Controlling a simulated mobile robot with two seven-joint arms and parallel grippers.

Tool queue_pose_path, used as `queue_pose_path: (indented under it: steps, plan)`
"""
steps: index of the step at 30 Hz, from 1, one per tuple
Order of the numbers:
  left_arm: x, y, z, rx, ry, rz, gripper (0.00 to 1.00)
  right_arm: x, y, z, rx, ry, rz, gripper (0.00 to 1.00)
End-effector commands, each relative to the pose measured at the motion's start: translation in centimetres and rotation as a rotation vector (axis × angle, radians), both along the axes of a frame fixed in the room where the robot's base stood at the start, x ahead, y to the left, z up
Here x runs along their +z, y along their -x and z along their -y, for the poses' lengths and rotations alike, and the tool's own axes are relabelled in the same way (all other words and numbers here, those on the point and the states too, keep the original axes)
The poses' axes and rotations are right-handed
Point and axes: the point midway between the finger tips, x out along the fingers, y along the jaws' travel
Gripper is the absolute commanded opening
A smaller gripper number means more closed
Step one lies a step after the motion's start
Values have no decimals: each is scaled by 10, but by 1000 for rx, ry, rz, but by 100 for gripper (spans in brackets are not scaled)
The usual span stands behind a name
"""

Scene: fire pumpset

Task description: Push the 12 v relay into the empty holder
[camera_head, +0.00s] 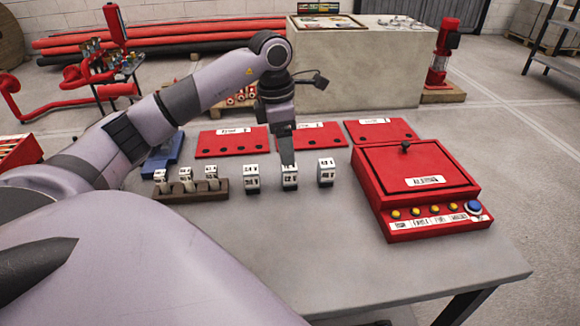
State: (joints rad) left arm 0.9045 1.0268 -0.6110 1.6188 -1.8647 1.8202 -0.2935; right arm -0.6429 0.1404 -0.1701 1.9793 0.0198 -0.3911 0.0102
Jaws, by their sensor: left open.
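Three loose white relays with black lower parts stand in a row on the grey table: a left one (252,180), a middle one (290,180) and a right one (326,172). Their labels are too small to read, so I cannot tell which is the 12 v one. A brown holder rack (222,190) to their left carries three similar white relays (186,178); I cannot make out an empty place in it. My left gripper (288,160) points down at the middle relay, fingers open at its top. Whether they touch it is unclear. My right gripper is not in view.
A red box (415,168) with a lid, yellow buttons and a blue knob (473,207) stands at right. Three red panels (232,143) lie behind the relays. A blue object (163,158) sits behind the rack, partly hidden by my arm.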

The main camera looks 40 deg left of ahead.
Motion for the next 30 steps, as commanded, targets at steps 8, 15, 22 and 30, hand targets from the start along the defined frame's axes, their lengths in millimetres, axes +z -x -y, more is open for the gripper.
queue_pose_path:
  steps: [8,15,22,30]
  plan:
    - [-27,-2,2,1,2,-3,67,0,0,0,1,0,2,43]
    - [-62,-6,5,0,2,-3,67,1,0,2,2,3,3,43]
    - [-73,-7,6,0,1,1,67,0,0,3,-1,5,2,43]
    - [-73,-7,6,0,1,1,21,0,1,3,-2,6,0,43]
